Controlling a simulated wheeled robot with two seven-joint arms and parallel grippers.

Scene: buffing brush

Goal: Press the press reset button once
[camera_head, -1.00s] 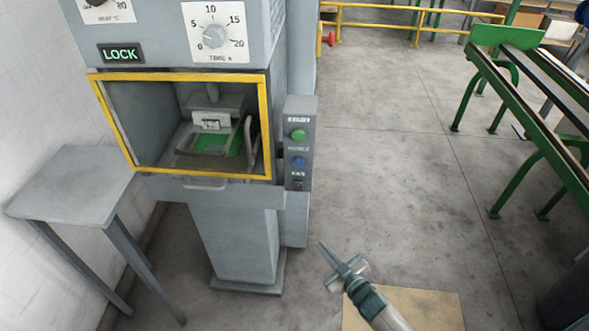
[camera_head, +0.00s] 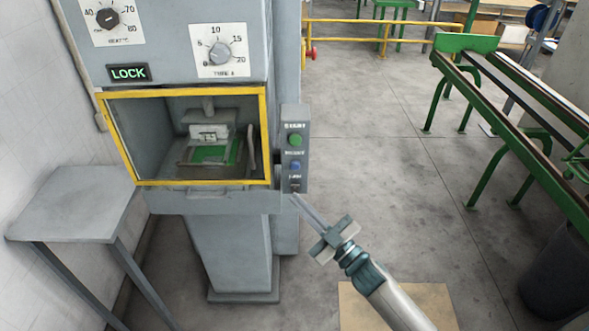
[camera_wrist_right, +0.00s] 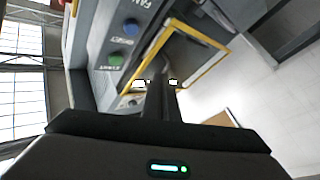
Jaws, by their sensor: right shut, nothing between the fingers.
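The press (camera_head: 231,240) has a grey control box (camera_head: 304,118) on its right side. On the box a green button (camera_head: 295,140) is at the top and a blue button (camera_head: 295,166) is below it, with a small label between them. Lower down is a small dark switch (camera_head: 295,187). My right gripper (camera_head: 294,198) is shut and empty, its tip just below the box in the picture; I cannot tell if it touches. In the right wrist view the blue button (camera_wrist_right: 131,27) and green button (camera_wrist_right: 116,60) lie beyond the fingers. My left gripper is not in view.
The yellow-framed guard (camera_head: 267,135) is left of the box, with a LOCK display (camera_head: 128,73) and dials above. A small grey table (camera_head: 75,203) stands at left. Green rails (camera_head: 540,150) stand at right.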

